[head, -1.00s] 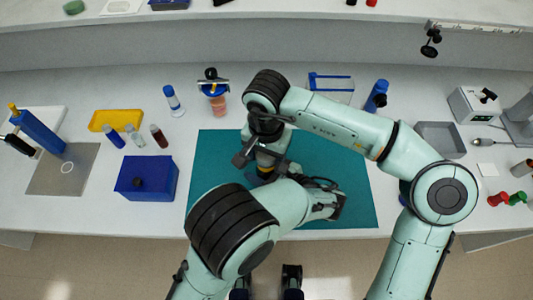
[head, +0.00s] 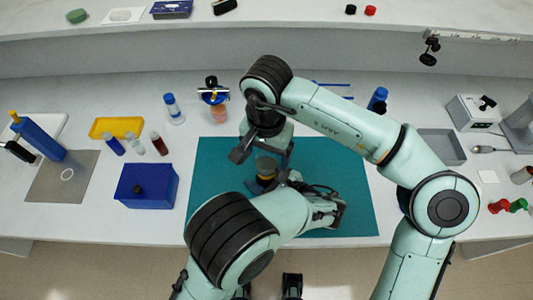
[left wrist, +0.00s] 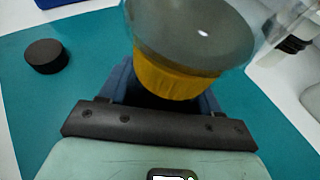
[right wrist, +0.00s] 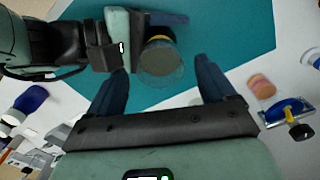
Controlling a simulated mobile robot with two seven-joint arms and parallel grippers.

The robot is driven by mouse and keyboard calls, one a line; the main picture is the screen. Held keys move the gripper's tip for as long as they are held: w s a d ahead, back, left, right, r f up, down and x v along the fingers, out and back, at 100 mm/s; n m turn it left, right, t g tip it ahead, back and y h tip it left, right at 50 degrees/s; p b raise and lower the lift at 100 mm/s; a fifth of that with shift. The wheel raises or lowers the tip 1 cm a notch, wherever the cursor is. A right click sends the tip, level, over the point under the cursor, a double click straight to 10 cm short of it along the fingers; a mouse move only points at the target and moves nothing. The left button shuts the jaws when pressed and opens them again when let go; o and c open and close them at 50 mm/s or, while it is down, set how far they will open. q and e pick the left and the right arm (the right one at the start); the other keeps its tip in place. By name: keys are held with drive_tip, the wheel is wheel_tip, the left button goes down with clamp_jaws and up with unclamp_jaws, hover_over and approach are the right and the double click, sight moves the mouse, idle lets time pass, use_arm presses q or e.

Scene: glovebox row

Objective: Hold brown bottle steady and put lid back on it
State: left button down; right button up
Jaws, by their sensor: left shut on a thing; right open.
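The brown bottle (head: 266,167) has a greyish-brown, see-through round part and an amber-yellow part below it. My left gripper (left wrist: 168,92) is shut on it over the teal mat (head: 215,170), its fingers at the yellow part (left wrist: 175,75). My right gripper (right wrist: 162,68) is open and empty, with the bottle (right wrist: 160,65) ahead of its spread fingers and apart from them. A black round lid-like disc (left wrist: 46,56) lies flat on the mat in the left wrist view. In the head view I cannot make this disc out.
A blue box (head: 147,185), a yellow tray (head: 117,128) and small vials (head: 134,140) stand left of the mat. A grey tray (head: 441,146) is at the right. My arms cover much of the mat.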

drive_tip(key=o, duration=0.3)
drive_tip(key=shift+r, duration=0.1)
wheel_tip(320, 180, up, 12)
drive_tip(key=shift+f, duration=0.1)
idle(0.4)
use_arm(q)
drive_tip(key=shift+c, duration=0.8)
unclamp_jaws()
